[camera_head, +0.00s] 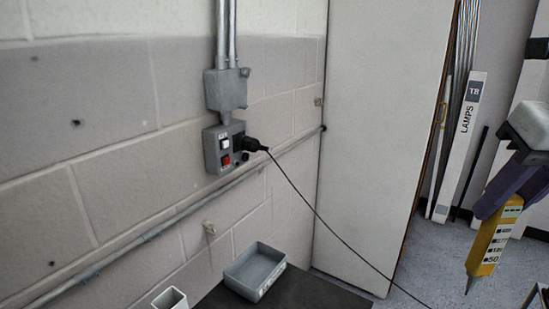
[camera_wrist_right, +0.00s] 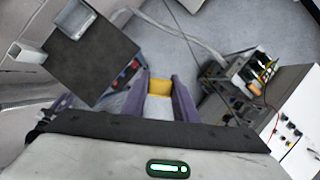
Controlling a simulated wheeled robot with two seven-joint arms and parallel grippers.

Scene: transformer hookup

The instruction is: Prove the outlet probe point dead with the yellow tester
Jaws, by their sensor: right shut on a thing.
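The grey outlet box (camera_head: 212,152) is on the block wall in the head view, with a white switch, a red switch and a black plug (camera_head: 252,145) in its side. I cannot make out which spot on it is the probe point. The yellow tester (camera_head: 493,243) hangs tip down at the right of the head view, well away from the outlet. My right gripper (camera_head: 511,192) is shut on its upper part. In the right wrist view, the yellow tester (camera_wrist_right: 159,88) shows between the purple fingers (camera_wrist_right: 158,100). My left gripper is out of view.
A black cord runs from the plug down to the right. The right wrist view shows wired equipment (camera_wrist_right: 250,72) and a white panel (camera_wrist_right: 292,120).

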